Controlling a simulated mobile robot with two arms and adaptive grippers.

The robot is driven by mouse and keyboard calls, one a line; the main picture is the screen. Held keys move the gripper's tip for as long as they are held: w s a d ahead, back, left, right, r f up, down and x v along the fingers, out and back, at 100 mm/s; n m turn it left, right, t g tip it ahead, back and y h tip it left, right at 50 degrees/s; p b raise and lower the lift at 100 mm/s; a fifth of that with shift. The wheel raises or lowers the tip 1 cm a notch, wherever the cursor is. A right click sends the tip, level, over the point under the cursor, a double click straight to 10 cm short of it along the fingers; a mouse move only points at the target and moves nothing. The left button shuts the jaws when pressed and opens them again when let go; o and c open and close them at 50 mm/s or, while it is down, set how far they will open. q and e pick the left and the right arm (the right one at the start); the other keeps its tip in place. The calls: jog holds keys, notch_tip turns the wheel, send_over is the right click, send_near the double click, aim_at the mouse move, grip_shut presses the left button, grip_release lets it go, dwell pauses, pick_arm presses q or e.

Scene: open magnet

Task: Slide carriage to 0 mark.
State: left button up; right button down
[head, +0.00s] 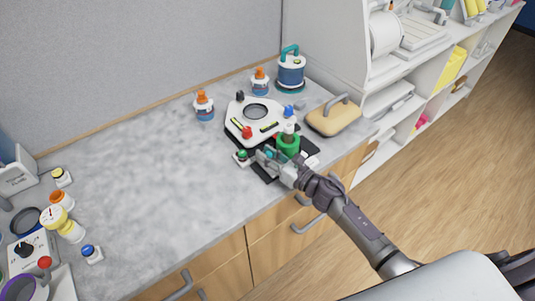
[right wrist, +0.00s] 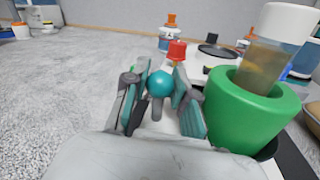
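The carriage looks to be the green cup (head: 289,143) on a dark rail at the instrument's front; a vial stands upright in it. In the right wrist view the cup (right wrist: 252,110) is just right of my fingers. A teal ball knob (right wrist: 160,83) on a grey stem lies between the finger pads of my right gripper (right wrist: 163,90), which appear to meet its sides. In the head view the right gripper (head: 274,158) is at the rail, left of the cup. I cannot read a scale or 0 mark. My left gripper is not in view.
The white instrument (head: 238,116) with a red knob stands behind the rail. A green-topped knob (head: 242,154) sits left of the gripper. Bottles, a blue canister (head: 291,73) and a tan handled block (head: 334,117) stand around. The counter's middle (head: 140,165) is clear.

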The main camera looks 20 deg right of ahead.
jog(key=shift+w+d+f+b, duration=0.2)
jog(key=shift+d+b, duration=0.3)
jog(key=shift+b, duration=0.25)
jog(key=shift+w+d+r, duration=0.1)
jog(key=shift+d+r, duration=0.1)
jog(key=shift+d, duration=0.15)
jog(key=c, duration=1.2)
grip_release()
jog(key=shift+s, duration=0.2)
jog(key=v, duration=1.1)
jog(key=shift+s+d, duration=0.2)
jog(key=shift+s, duration=0.05)
